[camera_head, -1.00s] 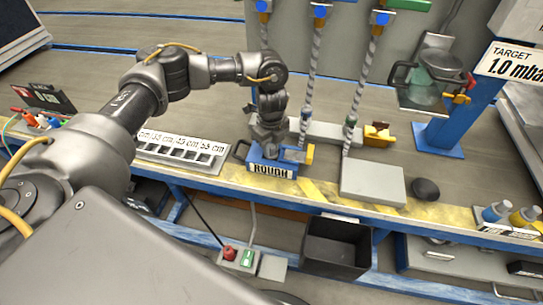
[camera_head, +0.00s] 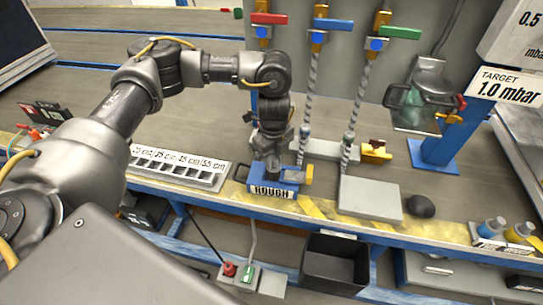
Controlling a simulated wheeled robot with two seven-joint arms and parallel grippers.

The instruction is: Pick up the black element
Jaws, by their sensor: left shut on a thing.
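My left gripper (camera_head: 273,172) points down at the blue block labelled ROUGH (camera_head: 274,191) on the bench. It is shut on a dark thing; the dark fingers hide most of it, so its shape and whether it is clear of the block cannot be told. A black handle-like part (camera_head: 239,171) shows at the block's left side. A separate black rounded object (camera_head: 422,206) lies on the bench to the right, apart from the gripper. My right gripper is not in view.
A white slotted rack with length labels (camera_head: 178,168) stands left of the block, and a grey flat plate (camera_head: 371,200) right of it. Hoses hang behind from coloured valves (camera_head: 333,24). A blue post (camera_head: 444,145) and a dark bin (camera_head: 335,263) are at the right and below.

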